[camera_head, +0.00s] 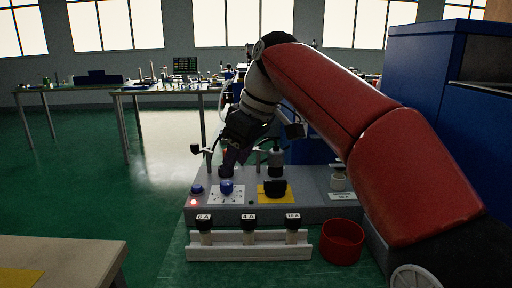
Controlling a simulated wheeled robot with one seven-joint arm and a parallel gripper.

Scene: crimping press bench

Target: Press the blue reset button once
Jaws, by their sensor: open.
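A small blue button (197,188) sits at the left end of the grey press base (300,212), just above a lit red lamp (194,203). A larger blue knob (227,187) stands on a white marked plate to its right; no label tells which is the reset. My gripper (227,172) is open, reaching down from above with its dark fingers close over the blue knob, to the right of the small blue button. Whether the fingers touch the knob cannot be told. The small blue button is clear of the gripper.
A yellow plate with a black part (275,188) lies right of the knob. A white rack (250,247) with labelled pieces, 6 A, 4 A and one unclear, stands in front. A red bowl (342,241) is at the right. Blue cabinets (425,70) stand behind my arm.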

